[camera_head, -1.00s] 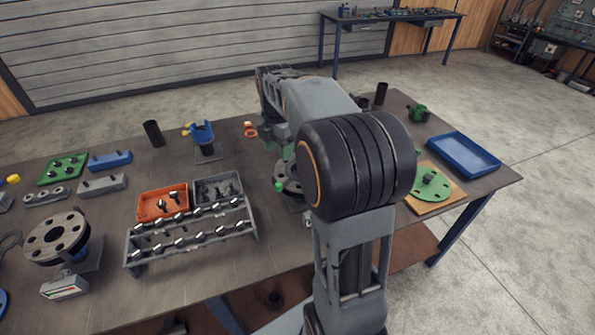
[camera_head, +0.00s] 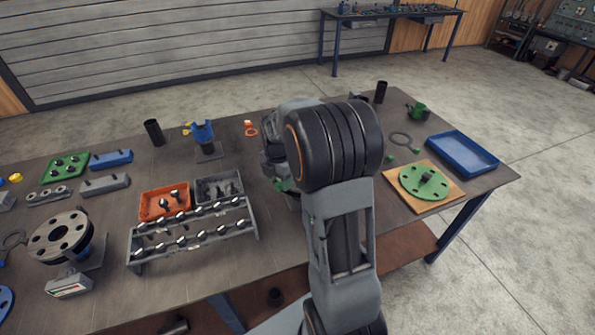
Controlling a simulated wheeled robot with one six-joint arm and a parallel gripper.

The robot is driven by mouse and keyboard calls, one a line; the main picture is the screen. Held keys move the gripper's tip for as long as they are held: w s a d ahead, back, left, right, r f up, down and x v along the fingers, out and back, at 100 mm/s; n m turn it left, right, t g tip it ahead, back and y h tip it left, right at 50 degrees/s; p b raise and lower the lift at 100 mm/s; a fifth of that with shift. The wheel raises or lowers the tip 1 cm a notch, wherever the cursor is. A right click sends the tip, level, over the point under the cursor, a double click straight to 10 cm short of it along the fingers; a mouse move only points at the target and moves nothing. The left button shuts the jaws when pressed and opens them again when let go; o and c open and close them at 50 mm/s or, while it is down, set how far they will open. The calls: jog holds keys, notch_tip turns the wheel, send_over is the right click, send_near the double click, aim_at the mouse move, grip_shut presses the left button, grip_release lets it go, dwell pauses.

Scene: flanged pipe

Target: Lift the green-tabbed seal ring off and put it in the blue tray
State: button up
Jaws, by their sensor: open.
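My gripper (camera_head: 270,160) shows partly at the left side of my arm, over the flanged pipe near the middle of the table; its fingertips are mostly hidden. A green tab (camera_head: 283,185) shows just below it, at the pipe's flange. The ring itself and most of the flange are hidden behind my gripper and arm, so contact cannot be told. My gripper is open. The blue tray (camera_head: 462,154) lies at the right end of the table, and its visible floor is empty.
A thin dark ring (camera_head: 401,139) lies flat with small green pieces close by. A green flange disc (camera_head: 424,182) sits on a wooden board. A bolt rack (camera_head: 190,237), an orange bin (camera_head: 165,202) and a grey bin (camera_head: 218,189) stand left of my arm.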

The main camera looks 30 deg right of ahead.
jog(key=shift+f, duration=0.75)
grip_shut()
jog(key=shift+r, duration=0.5)
notch_tip(320, 180, up, 2)
jog(key=shift+r, duration=0.2)
jog(key=s+d+r+b, duration=0.3)
jog(key=s+d+r, duration=0.3)
jog(key=s+r, duration=0.3)
jog(key=s, duration=0.3)
jog(key=shift+s+d+r, duration=0.15)
jog(key=shift+s+r, duration=0.1)
jog(key=shift+r, duration=0.1)
